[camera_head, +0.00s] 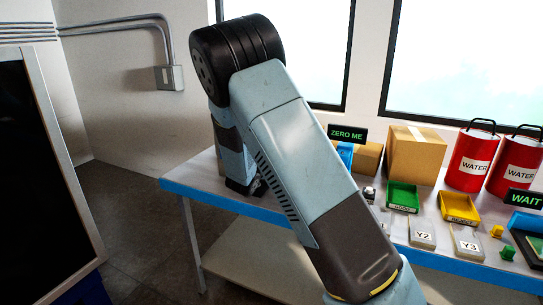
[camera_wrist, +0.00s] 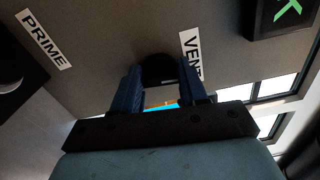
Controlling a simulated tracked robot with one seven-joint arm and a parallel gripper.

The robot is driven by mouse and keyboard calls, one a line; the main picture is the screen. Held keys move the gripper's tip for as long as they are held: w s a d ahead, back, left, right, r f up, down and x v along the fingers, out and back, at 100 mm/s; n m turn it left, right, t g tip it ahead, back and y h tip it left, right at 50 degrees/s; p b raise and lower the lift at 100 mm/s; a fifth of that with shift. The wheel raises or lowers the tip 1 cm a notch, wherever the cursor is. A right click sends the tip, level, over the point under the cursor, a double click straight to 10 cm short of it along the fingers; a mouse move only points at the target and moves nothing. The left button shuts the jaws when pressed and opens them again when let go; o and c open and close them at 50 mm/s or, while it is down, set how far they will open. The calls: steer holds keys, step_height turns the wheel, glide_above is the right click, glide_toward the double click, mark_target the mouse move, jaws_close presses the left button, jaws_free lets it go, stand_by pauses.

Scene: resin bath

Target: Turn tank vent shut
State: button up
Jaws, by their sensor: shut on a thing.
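In the wrist view the vent knob (camera_wrist: 158,68) is a dark, round piece on a grey-brown panel (camera_wrist: 105,62). A white VENT label (camera_wrist: 191,55) sits beside it, partly covered by a finger. My gripper (camera_wrist: 160,88) is shut on the knob, with one blue finger on each side of it. The knob's turn position cannot be read, as the fingers hide its sides. In the head view my arm fills the middle, and neither the knob nor my gripper's fingertips can be made out there.
A PRIME label (camera_wrist: 43,39) and a dark box with a green mark (camera_wrist: 290,14) flank the vent. In the head view, a blue-edged table (camera_head: 205,198) holds green (camera_head: 403,197) and yellow trays (camera_head: 459,208), cardboard boxes (camera_head: 415,155) and red WATER cans (camera_head: 472,160).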

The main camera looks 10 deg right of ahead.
steer(key=shift+a+n, duration=0.25)
steer(key=shift+n, duration=0.35)
steer(key=shift+f, duration=0.1)
steer(key=o, duration=0.8)
steer(key=shift+w, duration=0.1)
steer(key=shift+c, duration=0.2)
steer(key=o, duration=0.3)
steer(key=shift+d, duration=0.1)
steer(key=v, duration=1.3)
steer(key=shift+s, duration=0.4)
